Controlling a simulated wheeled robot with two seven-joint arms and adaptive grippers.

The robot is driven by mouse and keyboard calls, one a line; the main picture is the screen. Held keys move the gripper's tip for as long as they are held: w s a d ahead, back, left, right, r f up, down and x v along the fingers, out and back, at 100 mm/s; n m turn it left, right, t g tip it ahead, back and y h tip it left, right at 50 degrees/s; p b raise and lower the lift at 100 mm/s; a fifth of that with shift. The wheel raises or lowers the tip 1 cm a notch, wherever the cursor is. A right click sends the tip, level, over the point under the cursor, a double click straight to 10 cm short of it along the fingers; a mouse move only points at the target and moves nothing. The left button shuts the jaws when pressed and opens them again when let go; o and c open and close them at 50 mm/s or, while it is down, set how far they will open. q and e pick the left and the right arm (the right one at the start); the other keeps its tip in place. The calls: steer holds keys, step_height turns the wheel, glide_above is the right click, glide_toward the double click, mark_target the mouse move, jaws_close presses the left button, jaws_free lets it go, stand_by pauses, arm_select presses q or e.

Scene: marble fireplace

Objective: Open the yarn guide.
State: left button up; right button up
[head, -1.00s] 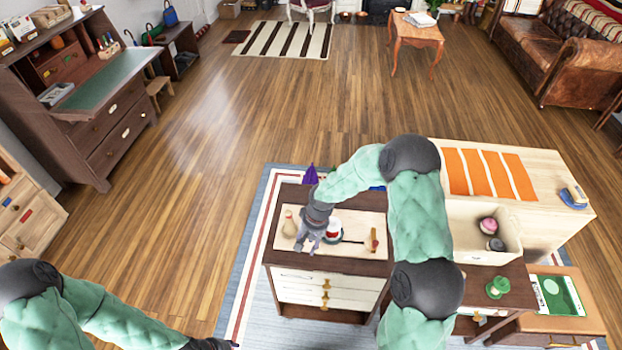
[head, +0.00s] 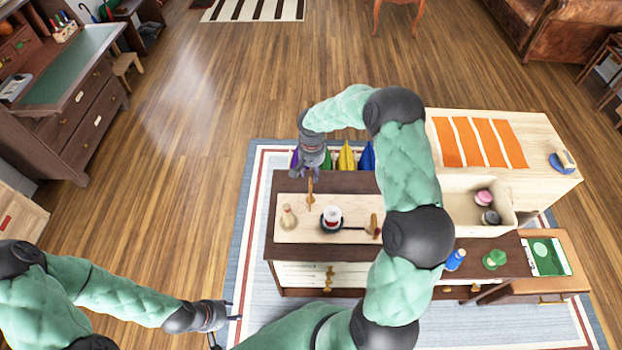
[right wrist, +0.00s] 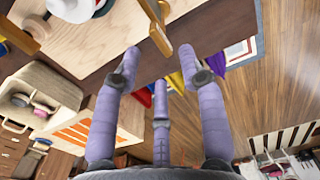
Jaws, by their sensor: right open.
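The yarn winder (head: 331,217), with a white and red top and a black base, stands on a pale board (head: 300,233) on the dark-topped cabinet. A slim golden-brown wooden arm, which looks like the yarn guide (head: 310,192), sticks up by the board's back edge; it also shows in the right wrist view (right wrist: 187,66). My right gripper (head: 307,174) is open and empty at the cabinet's back edge, its fingers spread around the guide's end; contact cannot be told. My left gripper (head: 228,330) is open and empty, low over the rug left of the cabinet.
A wooden pin-shaped piece (head: 288,217) and a crank handle (head: 373,227) flank the winder. A pale open bin (head: 465,222) holds pink and dark yarn. Blue (head: 455,260) and green (head: 495,260) spools stand at right. Coloured cones (head: 346,156) stand behind the cabinet.

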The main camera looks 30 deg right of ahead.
steer(key=shift+f, duration=2.4)
jaws_close()
